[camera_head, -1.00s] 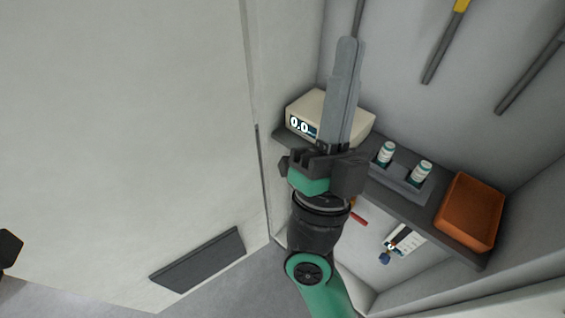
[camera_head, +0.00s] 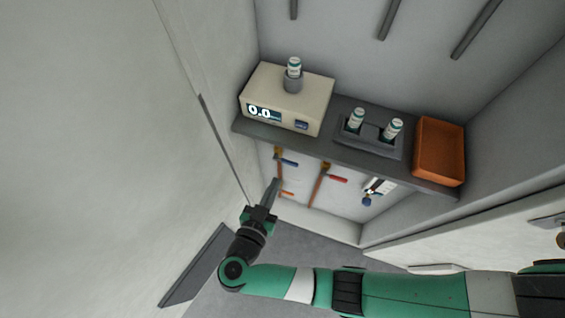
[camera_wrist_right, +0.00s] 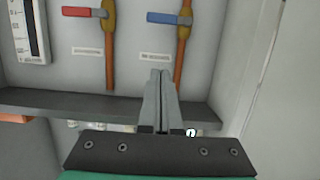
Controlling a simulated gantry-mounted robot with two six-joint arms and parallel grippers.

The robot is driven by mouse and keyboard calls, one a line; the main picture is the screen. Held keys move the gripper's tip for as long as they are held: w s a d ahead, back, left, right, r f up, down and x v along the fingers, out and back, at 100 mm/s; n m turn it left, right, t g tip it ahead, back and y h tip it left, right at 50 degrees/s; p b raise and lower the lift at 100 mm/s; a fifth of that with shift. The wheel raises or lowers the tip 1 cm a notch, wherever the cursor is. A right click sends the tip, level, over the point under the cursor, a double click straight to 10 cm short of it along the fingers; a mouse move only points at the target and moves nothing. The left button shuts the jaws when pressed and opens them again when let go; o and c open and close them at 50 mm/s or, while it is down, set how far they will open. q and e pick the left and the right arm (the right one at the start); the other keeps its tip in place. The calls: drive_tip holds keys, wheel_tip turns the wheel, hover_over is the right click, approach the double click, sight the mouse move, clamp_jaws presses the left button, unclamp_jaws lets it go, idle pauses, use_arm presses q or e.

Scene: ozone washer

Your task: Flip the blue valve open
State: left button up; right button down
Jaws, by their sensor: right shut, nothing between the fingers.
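The blue valve (camera_head: 287,162) has a flat blue handle on a brass body, on a copper pipe below the shelf. The handle lies roughly across the pipe and points right in the head view. It also shows at the top of the right wrist view (camera_wrist_right: 163,16), where it points left. My right gripper (camera_head: 275,183) is shut and empty. Its fingertips are just below the blue valve in the head view. In the right wrist view the fingertips (camera_wrist_right: 160,75) appear beside the copper pipe, apart from the handle. My left gripper is out of view.
A red valve (camera_head: 335,179) sits on the neighbouring pipe. A flow meter (camera_head: 380,187) with a blue knob is farther right. The grey shelf (camera_head: 225,142) above holds a beige box (camera_head: 310,92), a vial rack (camera_head: 368,140) and an orange bin (camera_head: 439,152). A wall is close on the left.

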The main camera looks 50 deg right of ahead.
drive_tip(key=b, duration=0.4)
hover_over(285, 163)
drive_tip(key=s+a, duration=0.2)
wheel_tip(285, 163, down, 3)
drive_tip(key=f+b, duration=0.3)
drive_tip(key=shift+w+d+f+b, duration=0.15)
drive_tip(key=shift+d+b, duration=0.05)
drive_tip(key=shift+b, duration=0.1)
